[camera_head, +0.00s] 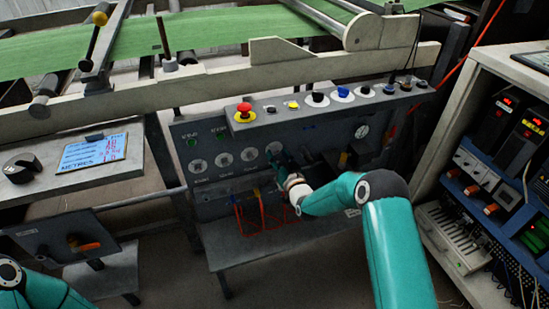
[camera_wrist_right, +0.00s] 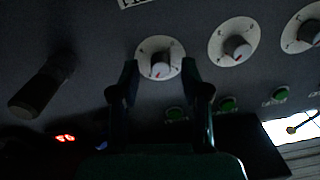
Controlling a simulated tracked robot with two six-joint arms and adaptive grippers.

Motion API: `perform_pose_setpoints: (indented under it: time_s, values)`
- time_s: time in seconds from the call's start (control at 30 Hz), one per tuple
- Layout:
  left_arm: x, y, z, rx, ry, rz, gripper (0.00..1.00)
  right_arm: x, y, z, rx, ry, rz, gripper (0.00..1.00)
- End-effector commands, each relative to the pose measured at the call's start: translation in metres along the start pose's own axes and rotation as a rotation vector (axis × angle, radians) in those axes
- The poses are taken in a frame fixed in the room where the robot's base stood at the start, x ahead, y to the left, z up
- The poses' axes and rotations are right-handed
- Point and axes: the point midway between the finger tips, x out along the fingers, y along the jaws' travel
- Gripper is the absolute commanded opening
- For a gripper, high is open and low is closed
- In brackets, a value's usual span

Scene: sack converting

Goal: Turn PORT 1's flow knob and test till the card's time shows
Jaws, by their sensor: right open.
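A row of round white dials with grey knobs runs along the dark panel (camera_head: 185,130); their labels are too small to read, so I cannot tell which is PORT 1. My right gripper (camera_head: 279,163) is at the right end of this row. In the right wrist view its open fingers (camera_wrist_right: 160,90) stand on either side of one knob (camera_wrist_right: 161,66), which has a red mark; I cannot tell if they touch it.
In the right wrist view, two more knobs (camera_wrist_right: 236,48) (camera_wrist_right: 308,30), green buttons (camera_wrist_right: 228,104) and a dark handle (camera_wrist_right: 42,88) are close by. A red mushroom button (camera_head: 244,110) sits on the panel's top ledge. A white cabinet (camera_head: 462,120) stands at the right.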

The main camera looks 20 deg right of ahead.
Motion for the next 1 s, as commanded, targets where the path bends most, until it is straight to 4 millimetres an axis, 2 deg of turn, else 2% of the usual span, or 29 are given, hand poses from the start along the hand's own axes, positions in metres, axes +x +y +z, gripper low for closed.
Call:
perform_pose_setpoints:
  time_s: [0.33, 0.6, 0.63, 0.7, 0.73, 0.8, 1.0]
  values:
    - [0.000, 0.000, 0.000, 0.000, 0.000, 0.000, 0.40, 0.003, -0.001, 0.000, 0.001, -0.001, -0.001, 0.47]
    - [0.000, 0.000, 0.000, 0.000, 0.000, 0.000, 0.40, 0.003, -0.001, 0.000, 0.000, -0.001, -0.001, 0.02]
    - [0.000, 0.000, 0.000, 0.000, 0.000, 0.000, 0.40, 0.003, -0.001, 0.000, 0.000, -0.001, -0.001, 0.00]
    - [0.000, 0.000, 0.000, 0.000, 0.000, 0.000, 0.40, 0.003, -0.001, 0.000, 0.000, -0.001, -0.001, 0.00]
    - [0.001, 0.001, 0.000, 0.003, -0.001, 0.000, 0.40, 0.004, -0.017, 0.003, 0.002, -0.002, -0.006, 0.00]
    - [0.000, 0.000, 0.000, 0.000, 0.000, 0.000, 0.40, 0.004, -0.009, 0.002, -0.001, -0.002, -0.005, 0.00]
    - [0.001, 0.000, 0.000, 0.000, 0.000, 0.000, 0.40, 0.003, -0.004, 0.001, -0.007, -0.003, -0.008, 0.00]
